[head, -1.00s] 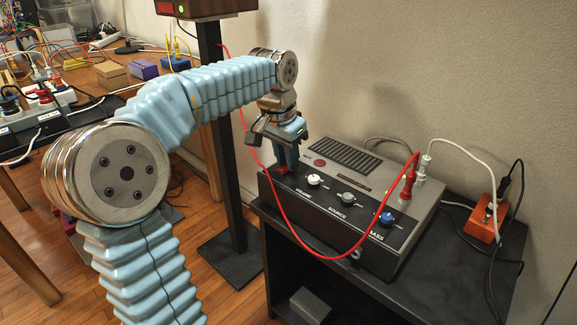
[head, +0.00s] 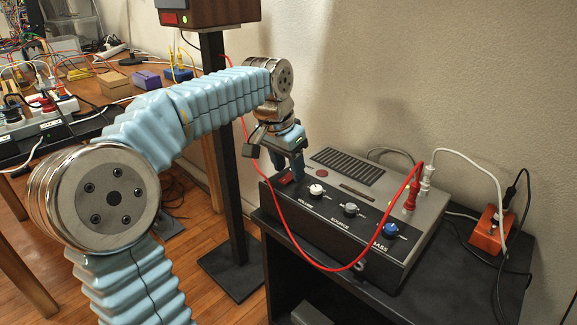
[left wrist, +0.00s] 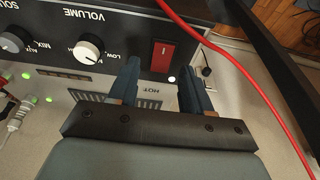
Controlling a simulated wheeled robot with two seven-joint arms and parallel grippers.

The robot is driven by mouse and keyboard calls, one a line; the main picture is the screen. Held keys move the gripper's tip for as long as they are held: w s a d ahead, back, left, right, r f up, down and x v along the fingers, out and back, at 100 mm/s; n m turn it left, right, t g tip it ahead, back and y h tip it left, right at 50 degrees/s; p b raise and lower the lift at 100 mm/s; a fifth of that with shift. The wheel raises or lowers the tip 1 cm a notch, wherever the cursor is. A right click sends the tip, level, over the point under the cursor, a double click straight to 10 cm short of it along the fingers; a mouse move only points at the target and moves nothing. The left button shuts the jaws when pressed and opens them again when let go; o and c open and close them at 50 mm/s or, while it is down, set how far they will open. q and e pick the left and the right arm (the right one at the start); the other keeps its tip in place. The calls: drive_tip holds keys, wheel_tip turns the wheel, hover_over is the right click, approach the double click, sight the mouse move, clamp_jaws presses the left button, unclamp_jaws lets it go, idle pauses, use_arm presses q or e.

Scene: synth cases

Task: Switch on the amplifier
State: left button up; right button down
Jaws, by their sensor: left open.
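The amplifier (head: 412,215) is a grey and black box on a dark stand in the head view. Its front panel has volume, source and bass knobs. A red rocker switch (left wrist: 162,56) sits on the panel beside the volume knob (left wrist: 89,48); it also shows in the head view (head: 286,182). My left gripper (head: 289,172) is open and empty over the amplifier's left end. In the left wrist view, the switch lies just beyond and between the blue fingertips of this gripper (left wrist: 158,70). I cannot tell whether they touch the panel. My right gripper is out of view.
A red cable (head: 366,250) loops in front of the amplifier to a red plug (head: 411,197); a white plug (head: 427,180) stands beside it. An orange box (head: 490,232) sits at the right. A dark post (head: 229,160) stands left of the amplifier.

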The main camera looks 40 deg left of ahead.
sight(277, 187)
use_arm(q)
drive_tip(key=p+v, duration=0.3)
drive_tip(key=v, duration=1)
